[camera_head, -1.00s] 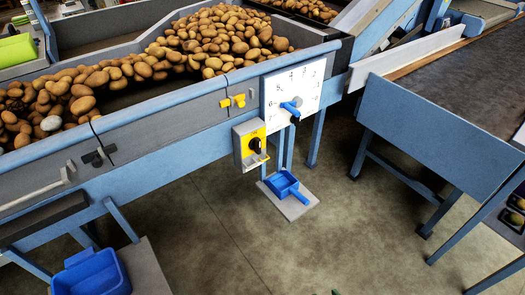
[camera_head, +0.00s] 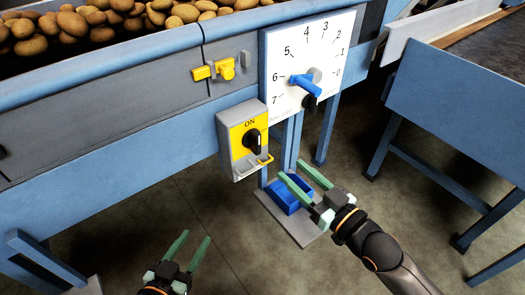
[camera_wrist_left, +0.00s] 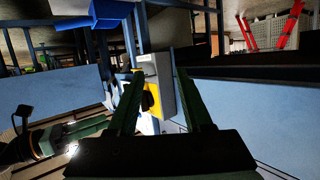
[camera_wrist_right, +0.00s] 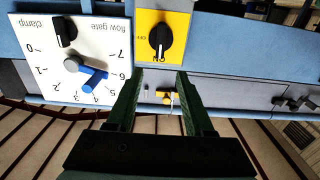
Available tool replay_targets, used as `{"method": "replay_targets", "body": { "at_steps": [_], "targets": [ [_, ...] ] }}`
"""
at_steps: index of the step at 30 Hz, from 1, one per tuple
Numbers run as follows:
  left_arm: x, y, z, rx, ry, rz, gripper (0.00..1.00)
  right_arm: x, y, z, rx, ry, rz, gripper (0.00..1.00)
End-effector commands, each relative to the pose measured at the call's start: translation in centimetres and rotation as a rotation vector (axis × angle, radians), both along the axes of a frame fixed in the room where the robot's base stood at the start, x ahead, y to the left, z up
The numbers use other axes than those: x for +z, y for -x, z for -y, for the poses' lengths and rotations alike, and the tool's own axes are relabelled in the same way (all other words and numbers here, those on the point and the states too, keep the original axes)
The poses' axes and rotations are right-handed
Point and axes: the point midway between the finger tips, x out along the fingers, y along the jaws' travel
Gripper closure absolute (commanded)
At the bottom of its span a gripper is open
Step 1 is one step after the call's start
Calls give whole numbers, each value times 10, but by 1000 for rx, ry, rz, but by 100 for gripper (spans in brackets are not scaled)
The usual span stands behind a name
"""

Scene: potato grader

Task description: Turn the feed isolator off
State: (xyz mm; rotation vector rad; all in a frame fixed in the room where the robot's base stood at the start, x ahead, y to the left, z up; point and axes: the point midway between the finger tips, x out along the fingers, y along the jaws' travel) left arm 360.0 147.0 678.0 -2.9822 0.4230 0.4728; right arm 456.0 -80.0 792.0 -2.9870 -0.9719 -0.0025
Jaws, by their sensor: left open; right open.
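The feed isolator (camera_head: 242,140) is a grey box with a yellow face on the blue frame below the trough. Its black rotary knob (camera_head: 252,141) stands upright at the ON mark, and a yellow hasp sits below it. In the right wrist view the knob (camera_wrist_right: 160,40) appears upside down, pointing at ON. My right gripper (camera_head: 292,180) is open and empty, below and right of the isolator. My left gripper (camera_head: 192,243) is open and empty, lower and left of it. The left wrist view shows the isolator (camera_wrist_left: 158,84) between its fingers, some way beyond.
A white flow gate dial (camera_head: 307,60) with a blue lever and a black clamp knob is right of the isolator. A yellow latch (camera_head: 222,68) is above it. Potatoes (camera_head: 120,18) fill the trough.

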Motion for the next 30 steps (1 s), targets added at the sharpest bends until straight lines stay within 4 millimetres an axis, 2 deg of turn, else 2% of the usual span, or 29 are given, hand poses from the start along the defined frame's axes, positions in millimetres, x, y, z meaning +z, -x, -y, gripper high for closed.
{"method": "replay_targets", "body": {
  "at_steps": [5, 12, 19, 24, 30],
  "targets": [
    [19, -7, 0, -6, 0, 81, 50, 1, -19, -14, 1, -2, 3, 48],
    [67, -18, 2, -25, 2, 283, 50, 0, -57, -42, 0, -3, 2, 48],
    [110, -19, 4, -46, 3, 458, 50, 0, -85, -62, -1, -1, 1, 48],
    [127, -17, 5, -54, 4, 527, 50, 0, -95, -69, -1, 1, -1, 48],
    [134, -16, 5, -57, 5, 550, 50, 0, -98, -71, 0, 1, -1, 48]
  ]
}}
